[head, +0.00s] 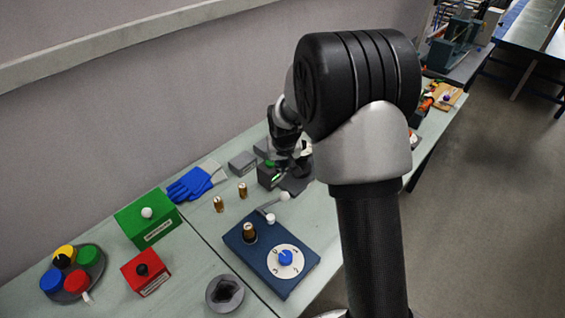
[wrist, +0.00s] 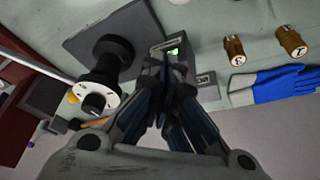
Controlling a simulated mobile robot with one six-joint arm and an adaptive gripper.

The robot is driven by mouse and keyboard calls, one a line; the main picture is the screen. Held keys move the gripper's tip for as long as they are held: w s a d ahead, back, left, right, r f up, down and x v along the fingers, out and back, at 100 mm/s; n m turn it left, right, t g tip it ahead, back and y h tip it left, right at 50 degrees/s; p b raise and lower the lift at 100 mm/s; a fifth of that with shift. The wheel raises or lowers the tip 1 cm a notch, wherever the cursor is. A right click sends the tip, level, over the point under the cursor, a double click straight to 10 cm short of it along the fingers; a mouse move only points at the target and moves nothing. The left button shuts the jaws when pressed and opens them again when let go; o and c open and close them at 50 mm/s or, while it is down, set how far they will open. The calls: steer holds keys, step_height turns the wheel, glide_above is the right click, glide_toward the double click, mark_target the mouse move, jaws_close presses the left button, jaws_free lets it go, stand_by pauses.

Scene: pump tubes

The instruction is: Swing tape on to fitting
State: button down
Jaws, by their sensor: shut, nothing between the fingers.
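A brass fitting (head: 249,230) stands upright in a black base on the blue plate (head: 275,262). A small white cylinder (head: 270,218), which may be the tape, sits just right of and behind the fitting, apart from it. A thin lever with a white ball end (head: 284,195) rises close behind that cylinder. My gripper (wrist: 168,68) is shut and empty in the wrist view, fingertips together in front of a small box with a green display (wrist: 174,50). In the head view my gripper is partly hidden by my arm, beyond the blue plate.
The blue plate also carries a dial with a blue knob (head: 285,257). A green box (head: 147,219), a red box (head: 145,272) and a round tray of coloured caps (head: 72,275) stand left. A black device (wrist: 103,65) stands by my gripper.

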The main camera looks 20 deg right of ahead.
steer(key=s+f, duration=0.1)
steer(key=s+f+b, duration=0.1)
steer(key=f, duration=0.1)
steer(key=shift+s+a+f, duration=0.25)
steer(key=shift+s+a, duration=0.05)
steer(key=shift+s, duration=0.1)
